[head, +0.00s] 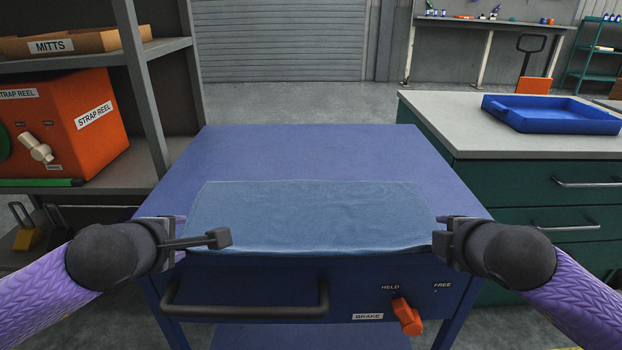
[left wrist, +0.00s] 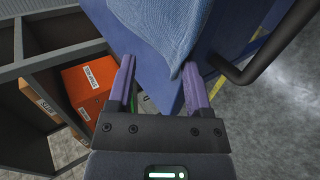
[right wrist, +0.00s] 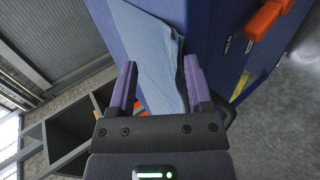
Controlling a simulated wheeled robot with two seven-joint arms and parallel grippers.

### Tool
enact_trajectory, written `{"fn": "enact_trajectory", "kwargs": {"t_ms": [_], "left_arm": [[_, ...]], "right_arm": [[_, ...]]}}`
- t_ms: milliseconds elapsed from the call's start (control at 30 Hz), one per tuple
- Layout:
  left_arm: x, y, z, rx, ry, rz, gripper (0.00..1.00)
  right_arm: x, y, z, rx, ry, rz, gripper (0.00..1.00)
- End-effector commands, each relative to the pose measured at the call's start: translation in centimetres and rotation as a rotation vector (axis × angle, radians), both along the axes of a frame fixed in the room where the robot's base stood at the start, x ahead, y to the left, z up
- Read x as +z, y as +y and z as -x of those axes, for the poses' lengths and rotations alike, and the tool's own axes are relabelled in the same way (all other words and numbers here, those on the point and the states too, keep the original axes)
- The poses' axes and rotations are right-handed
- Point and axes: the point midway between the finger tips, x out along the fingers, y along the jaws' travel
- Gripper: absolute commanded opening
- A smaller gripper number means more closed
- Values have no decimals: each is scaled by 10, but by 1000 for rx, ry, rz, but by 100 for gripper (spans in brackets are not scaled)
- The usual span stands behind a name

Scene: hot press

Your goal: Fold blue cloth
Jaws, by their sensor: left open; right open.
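The light blue cloth (head: 310,215) lies flat and spread wide along the front part of the blue table (head: 310,155), with its near edge at the table's front edge. My left gripper (head: 182,240) is open at the cloth's near left corner. In the left wrist view the cloth (left wrist: 165,35) reaches down between its purple fingers (left wrist: 160,85). My right gripper (head: 440,235) is open at the cloth's near right corner. In the right wrist view the cloth's corner (right wrist: 155,60) lies between the open fingers (right wrist: 157,85). I cannot tell whether the fingers touch the cloth.
A dark handle bar (head: 245,310) and an orange brake lever (head: 407,316) stick out from the table's front. A shelf with an orange strap reel box (head: 75,125) stands left. A green cabinet with a blue tray (head: 550,115) stands right. The table's back part is bare.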

Motion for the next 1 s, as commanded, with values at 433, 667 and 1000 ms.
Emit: {"fn": "enact_trajectory", "kwargs": {"t_ms": [433,667,1000], "left_arm": [[69,0,42,-1,-4,0,65],[90,0,60,0,0,0,65],[90,0,60,0,1,0,65]], "right_arm": [[69,0,42,1,-4,0,65],[90,0,60,0,0,1,65],[90,0,60,0,1,0,65]]}}
